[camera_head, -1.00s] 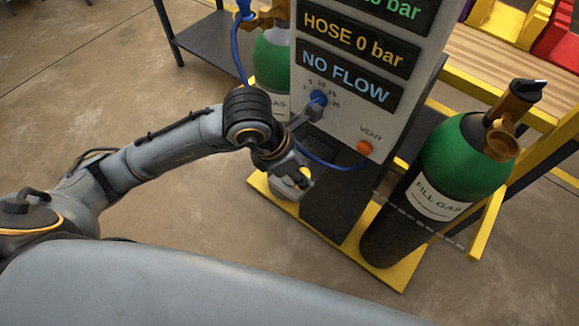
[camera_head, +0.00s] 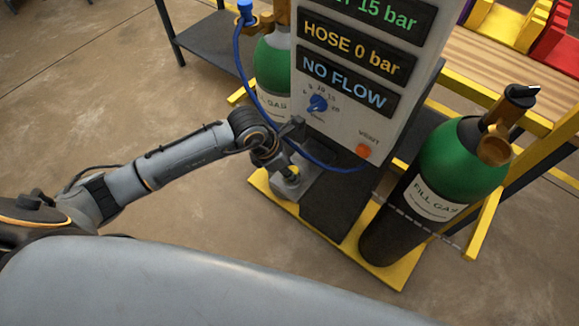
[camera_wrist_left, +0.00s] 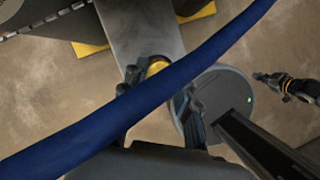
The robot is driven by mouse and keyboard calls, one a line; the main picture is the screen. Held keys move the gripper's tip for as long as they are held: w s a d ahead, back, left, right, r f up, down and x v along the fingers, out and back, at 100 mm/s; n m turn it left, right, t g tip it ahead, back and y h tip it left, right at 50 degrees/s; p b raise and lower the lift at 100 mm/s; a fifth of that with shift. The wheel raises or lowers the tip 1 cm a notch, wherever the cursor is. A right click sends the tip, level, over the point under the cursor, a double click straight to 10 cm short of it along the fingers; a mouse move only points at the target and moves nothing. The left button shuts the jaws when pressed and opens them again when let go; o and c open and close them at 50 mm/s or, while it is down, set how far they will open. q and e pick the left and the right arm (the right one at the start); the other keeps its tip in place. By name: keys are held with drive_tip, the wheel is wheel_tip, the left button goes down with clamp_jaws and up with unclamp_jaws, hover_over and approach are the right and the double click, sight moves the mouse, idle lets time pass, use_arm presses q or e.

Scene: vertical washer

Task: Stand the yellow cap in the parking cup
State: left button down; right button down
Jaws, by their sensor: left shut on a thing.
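The yellow cap (camera_head: 292,172) is at the tip of my left gripper (camera_head: 290,167), low in front of the gas station. In the left wrist view the cap (camera_wrist_left: 157,67) shows between the two fingers of the gripper (camera_wrist_left: 160,88), which is shut on it. A blue hose crosses in front and hides part of both. A grey bracket (camera_head: 314,182) lies just beside and below the cap in the head view. I cannot make out the parking cup's opening. A small dark arm end with an orange ring (camera_wrist_left: 288,86), probably my right gripper, is at the wrist view's right.
The blue hose (camera_head: 244,75) loops down past my left gripper and back to the panel. The panel (camera_head: 340,120) has a blue knob and an orange vent button (camera_head: 362,151). A green-topped fill gas cylinder (camera_head: 460,165) stands at right on the yellow base (camera_head: 400,277). Open floor lies left.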

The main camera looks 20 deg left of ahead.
use_arm(q)
drive_tip(key=shift+f, duration=0.2)
drive_tip(key=c, duration=1)
unclamp_jaws()
drive_tip(key=shift+r, duration=0.15)
drive_tip(key=v, duration=1.2)
drive_tip(key=shift+b, duration=0.4)
drive_tip(key=shift+d+r, duration=0.1)
drive_tip(key=shift+d, duration=0.05)
